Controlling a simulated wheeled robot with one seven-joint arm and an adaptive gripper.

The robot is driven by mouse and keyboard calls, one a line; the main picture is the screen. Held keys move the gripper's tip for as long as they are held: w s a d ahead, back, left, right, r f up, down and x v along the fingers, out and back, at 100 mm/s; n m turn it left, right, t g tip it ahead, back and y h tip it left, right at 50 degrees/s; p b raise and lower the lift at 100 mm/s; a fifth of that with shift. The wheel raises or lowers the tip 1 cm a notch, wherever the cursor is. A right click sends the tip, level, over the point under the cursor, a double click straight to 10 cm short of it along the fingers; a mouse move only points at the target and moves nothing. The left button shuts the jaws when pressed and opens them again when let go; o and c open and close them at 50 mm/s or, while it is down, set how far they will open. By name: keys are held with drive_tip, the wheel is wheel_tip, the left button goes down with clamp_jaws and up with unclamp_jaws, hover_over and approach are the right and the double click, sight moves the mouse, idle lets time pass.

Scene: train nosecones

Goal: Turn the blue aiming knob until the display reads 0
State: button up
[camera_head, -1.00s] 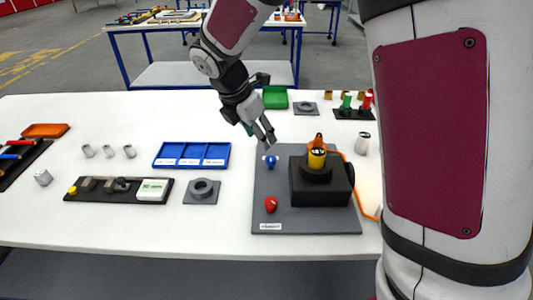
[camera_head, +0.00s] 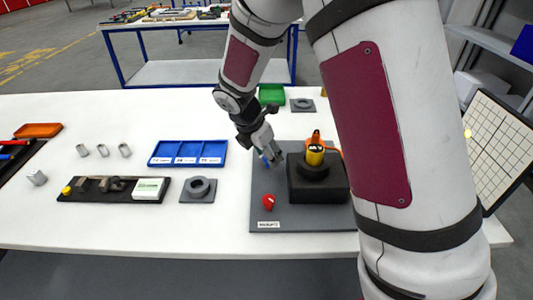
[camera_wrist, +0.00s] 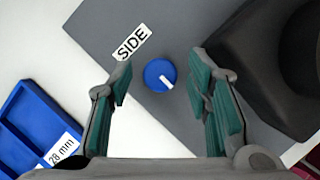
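The blue aiming knob (camera_wrist: 159,75) is round with a white pointer line and sits on a grey plate (camera_wrist: 105,28). In the wrist view, my gripper (camera_wrist: 161,71) is open, with one finger on either side of the knob and a visible gap to each. In the head view, my gripper (camera_head: 267,153) is low over the plate's left rear part and partly hides the blue knob (camera_head: 264,159). A small white box with green markings (camera_head: 149,188) sits on a black strip; it may be a display, but its markings are too small to read.
On the same plate are a red knob (camera_head: 268,202) and a black block (camera_head: 318,192) with a yellow cylinder (camera_head: 315,155) on top, close to my gripper's right. A blue three-part tray (camera_head: 188,153) lies to the left. White table surface is clear between tray and plate.

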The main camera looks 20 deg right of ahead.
clamp_jaws()
